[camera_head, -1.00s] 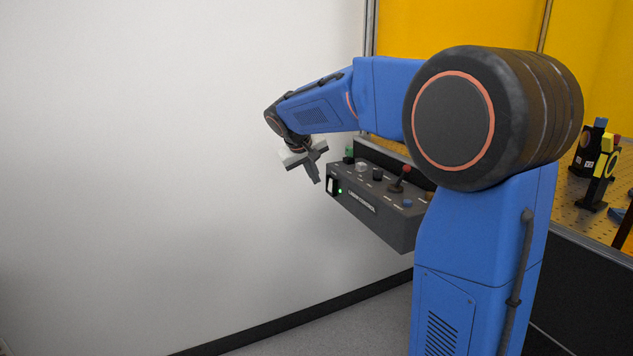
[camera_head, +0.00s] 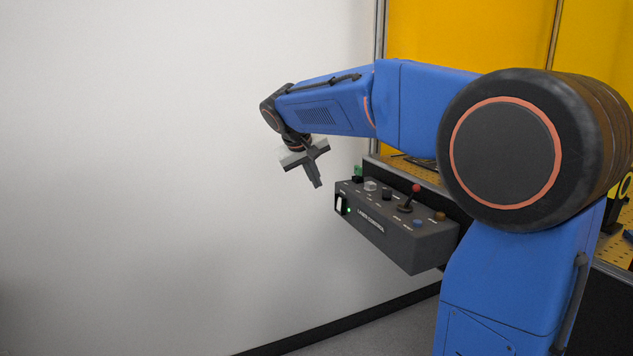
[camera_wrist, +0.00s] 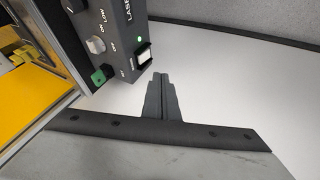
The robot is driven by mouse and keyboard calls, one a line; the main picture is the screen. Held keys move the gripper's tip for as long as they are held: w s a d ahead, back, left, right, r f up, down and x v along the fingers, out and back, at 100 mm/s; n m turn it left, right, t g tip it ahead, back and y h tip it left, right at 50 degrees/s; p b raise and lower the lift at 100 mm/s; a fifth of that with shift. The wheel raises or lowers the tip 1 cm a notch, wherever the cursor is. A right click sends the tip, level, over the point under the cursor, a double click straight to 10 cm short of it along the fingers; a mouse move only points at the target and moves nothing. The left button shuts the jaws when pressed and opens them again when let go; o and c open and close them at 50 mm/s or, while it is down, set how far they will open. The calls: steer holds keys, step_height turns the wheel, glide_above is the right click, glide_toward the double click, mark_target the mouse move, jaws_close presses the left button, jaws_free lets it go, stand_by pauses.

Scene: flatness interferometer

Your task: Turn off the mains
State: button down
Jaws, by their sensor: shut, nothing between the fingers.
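The dark laser control box (camera_head: 398,243) sticks out beside the white wall in the head view. On its left end is a white rocker switch (camera_head: 339,205) in a black frame, with a lit green lamp (camera_head: 349,210) beside it. The wrist view shows the same rocker switch (camera_wrist: 143,55) and the green lamp (camera_wrist: 140,39). My gripper (camera_head: 318,184) is shut and empty, pointing down, left of the box and a little above the switch. In the wrist view its fingertips (camera_wrist: 160,78) are together, apart from the switch and just below it in the picture.
The box top carries a red-tipped lever (camera_head: 415,190), a green part (camera_head: 358,171), a white knob (camera_head: 371,186), a black knob (camera_head: 387,194), a blue button (camera_head: 417,223) and an orange button (camera_head: 440,216). The white wall (camera_head: 180,150) is behind. Space left of the box is free.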

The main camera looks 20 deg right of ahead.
mark_target(340, 204)
steer(key=shift+w+a+f, duration=0.1)
steer(key=shift+a+f, duration=0.1)
steer(key=shift+f, duration=0.3)
steer(key=w+d+f, duration=0.3)
steer(key=d+f, duration=0.5)
steer(key=f, duration=0.1)
steer(key=shift+w+d, duration=0.15)
steer(key=shift+w, duration=0.25)
